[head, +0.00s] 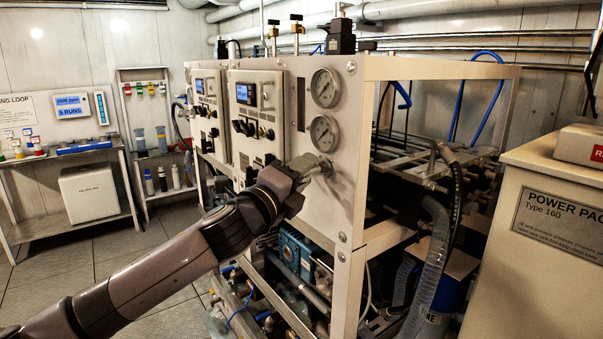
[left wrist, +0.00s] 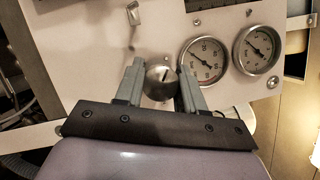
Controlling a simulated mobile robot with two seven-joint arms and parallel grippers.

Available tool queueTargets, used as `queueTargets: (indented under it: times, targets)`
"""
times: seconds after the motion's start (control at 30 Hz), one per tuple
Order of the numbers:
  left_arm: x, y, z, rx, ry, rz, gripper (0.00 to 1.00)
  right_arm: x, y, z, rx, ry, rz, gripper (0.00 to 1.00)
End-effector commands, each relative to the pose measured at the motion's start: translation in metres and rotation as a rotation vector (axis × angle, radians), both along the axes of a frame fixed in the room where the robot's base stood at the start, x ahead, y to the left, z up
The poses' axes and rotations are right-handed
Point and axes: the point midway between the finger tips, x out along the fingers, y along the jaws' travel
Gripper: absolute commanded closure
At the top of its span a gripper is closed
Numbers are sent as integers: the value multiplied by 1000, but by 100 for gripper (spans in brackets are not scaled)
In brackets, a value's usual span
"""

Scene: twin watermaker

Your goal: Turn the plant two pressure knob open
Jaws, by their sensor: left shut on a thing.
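In the head view my left gripper (head: 312,166) reaches the panel and mostly hides the knob. Two round pressure gauges, the upper one (head: 325,88) and the lower one (head: 324,133), sit above it. My right gripper is not in view.
Left of my gripper are panels with small displays (head: 246,94) and black knobs (head: 250,128). A blue pump (head: 300,252) and hoses fill the open frame below. A beige power pack cabinet (head: 550,230) stands at the right. The floor at the left is clear.

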Motion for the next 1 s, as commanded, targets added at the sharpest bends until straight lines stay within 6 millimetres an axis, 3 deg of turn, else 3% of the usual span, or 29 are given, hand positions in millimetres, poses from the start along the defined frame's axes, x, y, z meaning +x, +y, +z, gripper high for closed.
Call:
queueTargets:
  times: [1.0]
  targets:
    - [-1, -2, 0, -567, 786, -2, 92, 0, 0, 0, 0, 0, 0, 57]
